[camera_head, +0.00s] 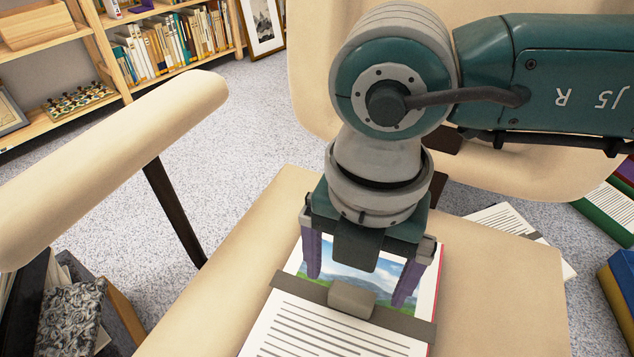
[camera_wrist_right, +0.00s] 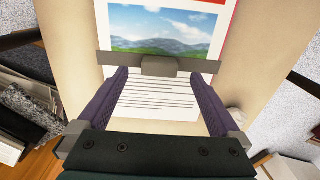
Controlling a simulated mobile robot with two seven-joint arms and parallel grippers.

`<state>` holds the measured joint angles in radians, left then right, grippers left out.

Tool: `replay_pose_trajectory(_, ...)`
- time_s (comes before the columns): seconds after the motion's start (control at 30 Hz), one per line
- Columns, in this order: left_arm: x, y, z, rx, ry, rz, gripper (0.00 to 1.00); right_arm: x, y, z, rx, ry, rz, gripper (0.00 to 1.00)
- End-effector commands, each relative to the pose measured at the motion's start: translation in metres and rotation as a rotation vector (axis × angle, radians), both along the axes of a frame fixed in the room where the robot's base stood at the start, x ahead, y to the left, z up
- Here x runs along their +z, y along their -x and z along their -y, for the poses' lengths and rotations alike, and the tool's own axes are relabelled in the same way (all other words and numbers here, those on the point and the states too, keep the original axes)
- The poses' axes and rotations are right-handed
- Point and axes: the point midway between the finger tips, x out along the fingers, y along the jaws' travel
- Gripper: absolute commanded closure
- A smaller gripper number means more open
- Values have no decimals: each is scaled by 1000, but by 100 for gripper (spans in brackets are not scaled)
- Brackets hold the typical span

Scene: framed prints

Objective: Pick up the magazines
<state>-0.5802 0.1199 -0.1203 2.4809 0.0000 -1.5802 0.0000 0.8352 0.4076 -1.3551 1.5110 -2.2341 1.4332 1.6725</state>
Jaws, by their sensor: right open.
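A magazine (camera_head: 300,329) with a landscape photo, printed lines and a red edge lies flat on the cream chair seat; it also shows in the wrist view (camera_wrist_right: 160,105). A grey band with a raised block (camera_head: 352,299) crosses it. It could be one magazine or a stack; I cannot tell. My right gripper (camera_head: 357,289) is open above it, pointing down, its purple fingers on either side of the block. In the wrist view, the block (camera_wrist_right: 160,66) sits between the fingertips (camera_wrist_right: 160,76). No contact is clear. My left gripper is not in view.
The chair's armrest (camera_head: 120,165) rises at the left, its backrest (camera_head: 310,85) behind. Books (camera_head: 68,310) stand at lower left. More books (camera_head: 605,212) and a printed page (camera_head: 508,220) lie at right. Shelves (camera_head: 130,75) line the back; carpet (camera_head: 235,130) is clear between.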

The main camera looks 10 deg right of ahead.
Motion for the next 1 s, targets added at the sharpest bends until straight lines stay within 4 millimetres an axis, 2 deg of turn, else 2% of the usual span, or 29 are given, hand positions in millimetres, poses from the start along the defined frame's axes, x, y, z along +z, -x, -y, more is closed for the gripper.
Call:
replay_pose_trajectory(0.03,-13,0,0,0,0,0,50,-16,1,-1,1,1,-2,0)
replay_pose_trajectory(0.1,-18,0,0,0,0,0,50,-25,1,-1,1,0,-1,0)
replay_pose_trajectory(0.37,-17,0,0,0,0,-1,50,-28,1,-1,2,-1,-1,0)
replay_pose_trajectory(1.0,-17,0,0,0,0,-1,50,-27,0,-1,1,-1,-1,71)
